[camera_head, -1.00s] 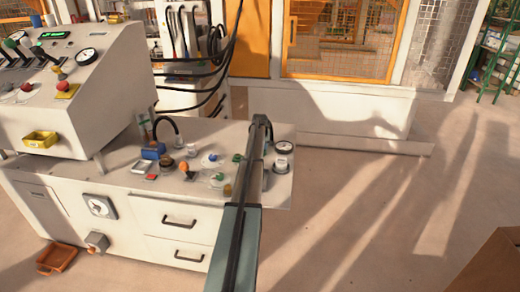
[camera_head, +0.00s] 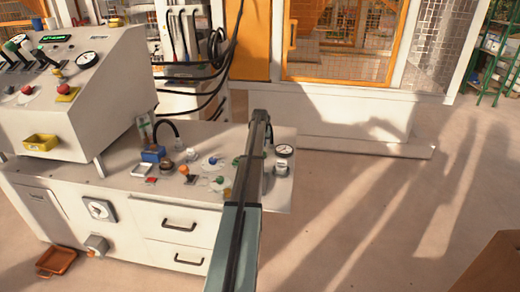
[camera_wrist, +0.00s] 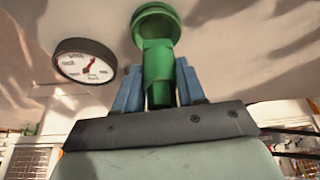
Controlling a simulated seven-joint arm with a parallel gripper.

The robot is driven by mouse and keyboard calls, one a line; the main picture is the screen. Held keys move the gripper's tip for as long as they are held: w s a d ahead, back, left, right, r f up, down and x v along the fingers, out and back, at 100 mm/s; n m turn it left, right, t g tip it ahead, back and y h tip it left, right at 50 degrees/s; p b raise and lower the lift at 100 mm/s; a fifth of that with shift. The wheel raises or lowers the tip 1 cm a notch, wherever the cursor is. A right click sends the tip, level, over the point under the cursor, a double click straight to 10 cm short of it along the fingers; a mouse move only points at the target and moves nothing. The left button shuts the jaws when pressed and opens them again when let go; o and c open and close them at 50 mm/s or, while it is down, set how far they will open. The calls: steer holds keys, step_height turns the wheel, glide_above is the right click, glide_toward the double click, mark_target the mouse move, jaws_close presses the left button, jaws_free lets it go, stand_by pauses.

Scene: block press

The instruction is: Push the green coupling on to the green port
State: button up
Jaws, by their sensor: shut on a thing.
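In the wrist view the green coupling (camera_wrist: 160,62) stands upright in the picture between the two blue fingers of my gripper (camera_wrist: 160,90), which is shut on it. Just beyond its far end is a wider round green piece (camera_wrist: 156,22), which looks like the green port. The two overlap in line in this view, and I see no clear gap; I cannot tell how far one sits on the other. In the head view my arm covers the gripper and the coupling over the right part of the bench top.
A round gauge (camera_wrist: 85,60) is beside the coupling; it also shows right of my arm in the head view (camera_head: 284,151). Several small knobs and fittings, a blue block (camera_head: 152,154) and a black hose stand left of my arm on the bench (camera_head: 115,178).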

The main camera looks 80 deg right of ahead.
steer(key=r, duration=0.3)
steer(key=w+r, duration=0.1)
steer(key=r, duration=0.1)
steer(key=shift+r, duration=0.3)
steer(key=w+a+m+g, duration=0.2)
steer(key=w+a+m, duration=0.4)
steer(key=w, duration=0.3)
steer(key=shift+w+a+f, duration=0.15)
steer(key=shift+w+a, duration=0.2)
steer(key=shift+a, duration=0.45)
steer(key=shift+f, duration=0.15)
steer(key=shift+f, duration=2.6)
steer(key=shift+f, duration=0.7)
steer(key=o, duration=1.1)
